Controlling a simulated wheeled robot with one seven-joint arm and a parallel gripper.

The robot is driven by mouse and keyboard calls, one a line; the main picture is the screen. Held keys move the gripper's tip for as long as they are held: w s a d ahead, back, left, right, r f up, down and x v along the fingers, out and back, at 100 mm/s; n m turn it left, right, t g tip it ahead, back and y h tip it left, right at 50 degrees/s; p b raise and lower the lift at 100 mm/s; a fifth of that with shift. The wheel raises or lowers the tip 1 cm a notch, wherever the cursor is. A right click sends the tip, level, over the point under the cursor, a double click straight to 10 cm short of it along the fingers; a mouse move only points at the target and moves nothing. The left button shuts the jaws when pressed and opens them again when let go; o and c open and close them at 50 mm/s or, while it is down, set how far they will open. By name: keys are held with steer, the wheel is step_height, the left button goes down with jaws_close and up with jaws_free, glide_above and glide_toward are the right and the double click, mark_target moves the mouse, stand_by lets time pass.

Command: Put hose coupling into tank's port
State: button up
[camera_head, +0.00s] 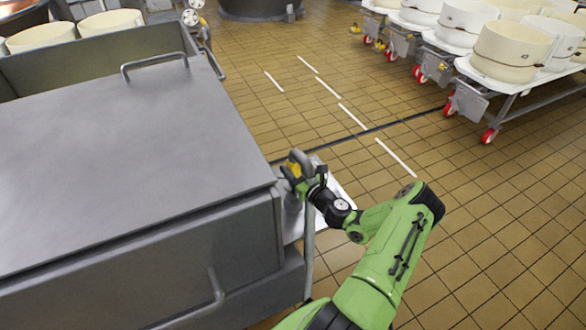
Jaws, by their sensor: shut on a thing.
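The tank (120,150) is a large grey metal box with a closed lid, filling the left of the view. My green arm reaches up from the bottom to the tank's right corner. My gripper (306,184) is small in the view and shut there, beside the tank's right end wall. The hose coupling seems to be in its jaws, mostly hidden by the gripper. A grey curved piece and a yellow part (294,169) show at the jaws. A grey tube (309,255) runs down below the gripper. I cannot make out the port or whether the coupling touches it.
A white surface (340,190) shows behind my gripper. The tank has handles on its lid (153,62) and front wall. Trolleys with white tubs (510,50) and red wheels stand at the upper right. The tiled floor (470,210) right of my arm is clear.

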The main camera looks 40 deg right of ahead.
steer(key=shift+f+b, duration=1.55)
steer(key=shift+f, duration=0.6)
steer(key=shift+f+b, duration=0.4)
steer(key=shift+f, duration=0.1)
steer(key=o, duration=1.2)
steer(key=shift+o, duration=0.3)
steer(key=shift+f, duration=0.1)
steer(key=s+a+p, duration=0.1)
steer(key=s+p, duration=0.2)
steer(key=s, duration=1.2)
steer(key=shift+s+a, duration=0.3)
steer(key=shift+a, duration=0.05)
